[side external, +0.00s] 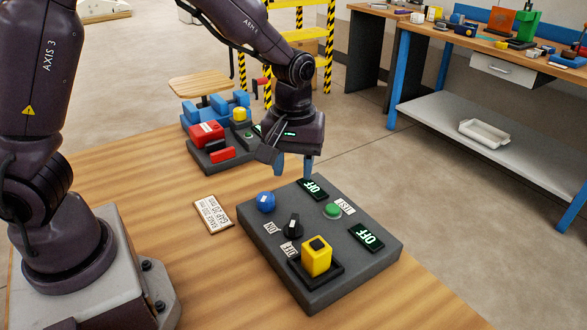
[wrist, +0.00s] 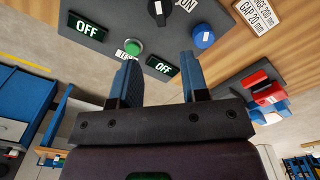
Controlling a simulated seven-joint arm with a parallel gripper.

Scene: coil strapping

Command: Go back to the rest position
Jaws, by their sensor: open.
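My gripper (wrist: 160,80) is open, and nothing shows between its two blue fingers in the wrist view. In the side external view my gripper (side external: 292,166) hangs over the far edge of a dark control panel (side external: 275,234). The panel lies on the wooden table. It carries a blue knob (side external: 266,202), a black selector knob (side external: 292,226) between ON and OFF labels, a green button (side external: 332,210) beside a TEST label and a yellow block (side external: 317,258) in a black frame. Two displays, (side external: 313,188) and (side external: 367,237), both read OFF.
A dark unit with red and blue parts (side external: 207,134) stands behind the panel, close to my gripper. A label plate (side external: 213,214) lies left of the panel on the wooden table (side external: 130,190). A workbench (side external: 480,50) with tools stands at the back right, with open floor between.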

